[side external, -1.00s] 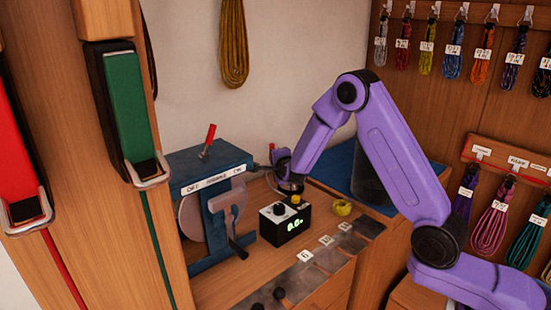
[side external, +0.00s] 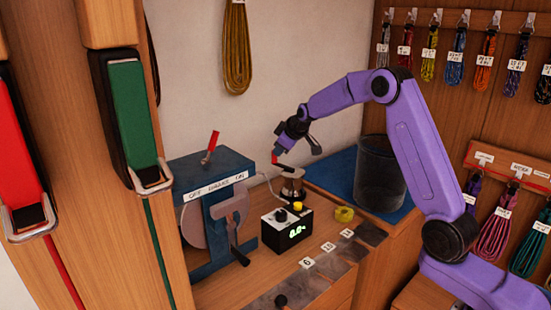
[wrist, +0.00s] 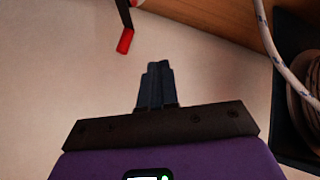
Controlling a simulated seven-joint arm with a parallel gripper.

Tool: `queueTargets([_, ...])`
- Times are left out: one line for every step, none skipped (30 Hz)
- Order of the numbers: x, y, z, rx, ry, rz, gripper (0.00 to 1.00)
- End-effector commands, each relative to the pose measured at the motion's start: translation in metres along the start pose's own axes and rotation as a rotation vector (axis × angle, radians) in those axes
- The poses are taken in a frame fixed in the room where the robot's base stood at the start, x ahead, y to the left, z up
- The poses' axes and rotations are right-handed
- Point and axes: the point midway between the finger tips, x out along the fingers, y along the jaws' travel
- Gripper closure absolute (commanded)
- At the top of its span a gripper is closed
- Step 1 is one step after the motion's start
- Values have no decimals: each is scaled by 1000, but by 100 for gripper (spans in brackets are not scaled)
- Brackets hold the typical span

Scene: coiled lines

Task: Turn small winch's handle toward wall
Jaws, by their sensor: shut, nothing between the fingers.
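The small winch (side external: 291,187) is a metal drum standing on the wooden bench behind a black-and-white box. Its crank handle, with a red grip (side external: 275,157), sticks up above the drum. My gripper (side external: 283,143) is above the winch, close to the red grip; whether they touch cannot be told from the side. In the wrist view my gripper (wrist: 157,68) has its dark fingers together with nothing between them. A red grip (wrist: 125,40) on a dark arm hangs ahead and to the left, apart from the fingers.
A blue machine (side external: 212,180) with a red lever (side external: 212,145) stands to the left. A dark bin (side external: 380,175) stands right. A flecked rope (wrist: 285,60) crosses the wrist view's right side.

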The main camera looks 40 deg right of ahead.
Motion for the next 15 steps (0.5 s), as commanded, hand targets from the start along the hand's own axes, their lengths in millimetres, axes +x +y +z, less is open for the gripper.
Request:
queueTargets([-3, 5, 2, -64, -17, -3, 100])
queueTargets([-4, 6, 3, -98, -27, -7, 100])
queueTargets([-6, 8, 5, -135, -38, -11, 100])
queueTargets([-6, 10, 6, -156, -44, -13, 100])
queueTargets([-7, 11, 7, -173, -49, -14, 100])
queueTargets([-7, 11, 8, -187, -54, -17, 100])
queueTargets([-6, 12, 8, -195, -57, -18, 100])
queueTargets([-5, 12, 8, -199, -58, -18, 100])
queueTargets([-2, 11, 9, -200, -59, -19, 100])
queueTargets([0, 11, 9, -200, -59, -20, 100])
queueTargets([4, 11, 9, -199, -59, -20, 100])
queueTargets([8, 11, 9, -199, -59, -20, 100])
queueTargets([12, 11, 10, -198, -59, -20, 100])
queueTargets([17, 10, 10, -198, -59, -20, 100])
queueTargets([23, 10, 10, -197, -58, -19, 100])
